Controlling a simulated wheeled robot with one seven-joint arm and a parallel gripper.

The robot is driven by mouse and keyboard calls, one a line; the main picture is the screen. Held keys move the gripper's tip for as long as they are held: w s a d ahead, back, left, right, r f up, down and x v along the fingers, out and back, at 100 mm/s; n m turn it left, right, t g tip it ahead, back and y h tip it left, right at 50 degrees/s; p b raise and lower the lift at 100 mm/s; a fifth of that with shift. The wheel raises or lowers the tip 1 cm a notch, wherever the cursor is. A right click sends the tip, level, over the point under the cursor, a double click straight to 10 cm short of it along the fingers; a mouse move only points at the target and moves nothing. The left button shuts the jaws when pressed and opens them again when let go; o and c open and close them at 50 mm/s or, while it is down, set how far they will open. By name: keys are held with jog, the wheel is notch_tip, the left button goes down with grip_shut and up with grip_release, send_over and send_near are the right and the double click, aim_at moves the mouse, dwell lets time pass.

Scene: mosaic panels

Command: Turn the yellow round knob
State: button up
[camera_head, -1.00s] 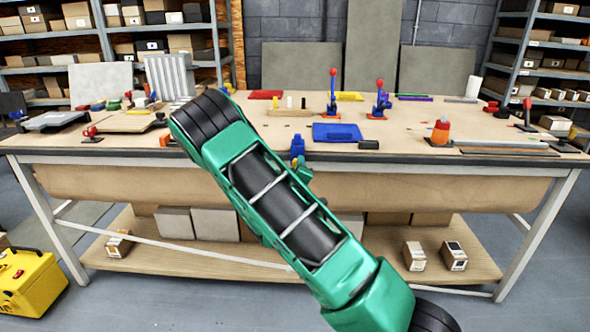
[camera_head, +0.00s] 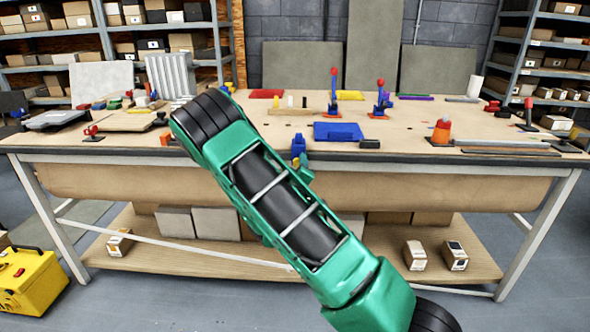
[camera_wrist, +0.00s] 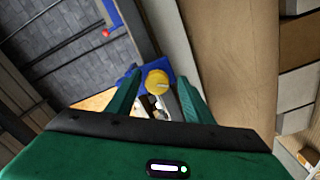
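The yellow round knob (camera_wrist: 157,82) shows in the wrist view, in front of a blue mount (camera_wrist: 160,68). My gripper (camera_wrist: 159,77) is open, with one green finger on each side of the knob in the picture. I cannot tell whether the fingers touch it or how far off it is. In the head view, the blue mount (camera_head: 298,146) stands at the front edge of the workbench, beside my green arm.
The workbench (camera_head: 230,135) holds a blue plate (camera_head: 338,132), a black block (camera_head: 369,144), two red-knobbed levers (camera_head: 333,95) and an orange-red piece (camera_head: 441,132). A yellow case (camera_head: 33,280) stands on the floor at the left. Shelves line the back.

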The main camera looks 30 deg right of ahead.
jog(key=v, duration=1)
jog(key=shift+s+a, duration=0.25)
